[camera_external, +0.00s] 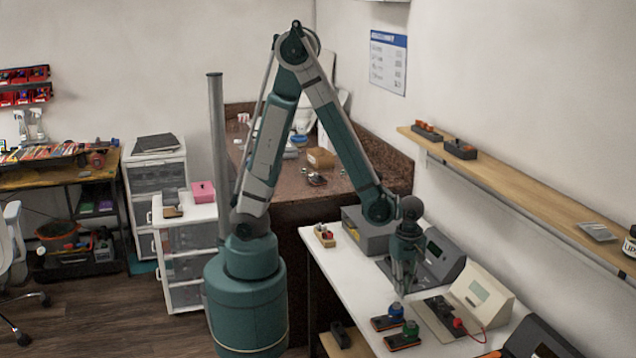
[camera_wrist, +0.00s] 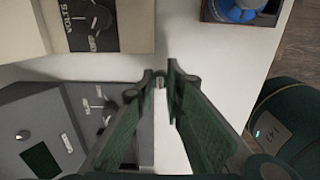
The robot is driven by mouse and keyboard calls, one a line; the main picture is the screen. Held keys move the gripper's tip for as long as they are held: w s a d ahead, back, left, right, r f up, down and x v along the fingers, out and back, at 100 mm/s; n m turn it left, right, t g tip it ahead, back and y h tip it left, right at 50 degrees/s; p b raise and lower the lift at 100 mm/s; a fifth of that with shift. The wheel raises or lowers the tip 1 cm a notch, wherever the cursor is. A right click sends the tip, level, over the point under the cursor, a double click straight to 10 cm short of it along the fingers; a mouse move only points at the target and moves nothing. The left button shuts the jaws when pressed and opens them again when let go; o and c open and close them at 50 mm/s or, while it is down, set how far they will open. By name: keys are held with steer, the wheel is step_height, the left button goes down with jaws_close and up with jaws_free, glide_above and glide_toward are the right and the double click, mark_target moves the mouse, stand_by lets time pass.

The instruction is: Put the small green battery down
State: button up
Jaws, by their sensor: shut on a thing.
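My gripper (camera_external: 405,290) points down over the white bench (camera_external: 347,283). In the wrist view my gripper (camera_wrist: 161,84) has its fingers closed together at the tips on a small thing. I take this to be the small green battery (camera_wrist: 159,82), but only a tiny greyish end shows and its colour is not clear. The fingers hide the rest. In the external view the battery cannot be made out.
Dark holders with a blue round part (camera_external: 396,310) and a green round part (camera_external: 411,328) stand at the bench's front. Right of them is a base with a red part (camera_external: 458,323), near a cream meter (camera_external: 482,292). A grey meter (camera_external: 440,258) stands behind.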

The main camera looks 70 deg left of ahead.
steer(key=shift+f, duration=0.85)
steer(key=shift+f+b, duration=0.15)
steer(key=shift+b, duration=0.2)
steer(key=o, duration=0.8)
steer(key=shift+r, duration=0.2)
steer(key=shift+r+p, duration=1.7)
steer(key=shift+r, duration=4.25)
